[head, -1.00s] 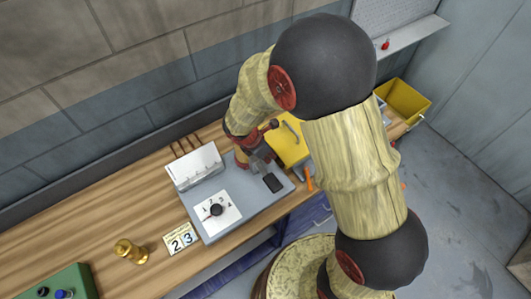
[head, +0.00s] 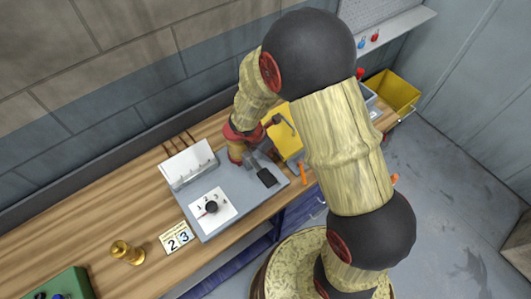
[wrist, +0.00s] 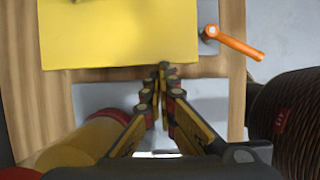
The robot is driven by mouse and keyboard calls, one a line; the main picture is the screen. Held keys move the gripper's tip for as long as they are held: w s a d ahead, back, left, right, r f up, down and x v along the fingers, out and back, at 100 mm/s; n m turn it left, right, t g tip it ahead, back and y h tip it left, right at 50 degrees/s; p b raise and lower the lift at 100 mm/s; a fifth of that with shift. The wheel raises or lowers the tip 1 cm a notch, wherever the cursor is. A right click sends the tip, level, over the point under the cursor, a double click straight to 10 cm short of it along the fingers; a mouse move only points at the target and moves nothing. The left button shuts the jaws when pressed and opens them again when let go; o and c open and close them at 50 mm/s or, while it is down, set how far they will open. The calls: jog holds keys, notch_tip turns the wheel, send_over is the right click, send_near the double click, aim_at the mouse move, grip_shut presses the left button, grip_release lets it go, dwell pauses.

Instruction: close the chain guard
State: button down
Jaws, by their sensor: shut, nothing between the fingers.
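The yellow panel, which I take for the chain guard (head: 286,142), is at the right part of the bench, partly behind my arm. A bent dark handle stands at its upper edge. In the wrist view the yellow panel (wrist: 120,35) fills the upper left, its near edge running across a wooden surface. My gripper (wrist: 163,70) is shut and empty, its fingertips at that near edge in the picture; I cannot tell whether they touch it.
An orange lever (head: 303,173) is right of the panel; it also shows in the wrist view (wrist: 238,44). The grey plate (head: 222,178) holds a white box, a dial and a black pad (head: 266,178). A yellow bin (head: 394,92) is at the far right. A brass piece (head: 127,252) stands left.

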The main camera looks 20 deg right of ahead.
jog(key=w+d+p, duration=0.1)
jog(key=w+d, duration=0.1)
jog(key=d, duration=0.4)
jog(key=w+d+p, duration=0.1)
jog(key=w+d, duration=0.1)
jog(key=d, duration=0.4)
jog(key=w+d+p, duration=0.1)
jog(key=d+p, duration=0.1)
jog(key=d, duration=0.4)
jog(key=shift+w, duration=0.4)
jog(key=shift+a, duration=0.1)
jog(key=p+v, duration=0.7)
jog(key=v, duration=0.3)
jog(key=shift+p, duration=0.4)
jog(key=shift+f, duration=0.1)
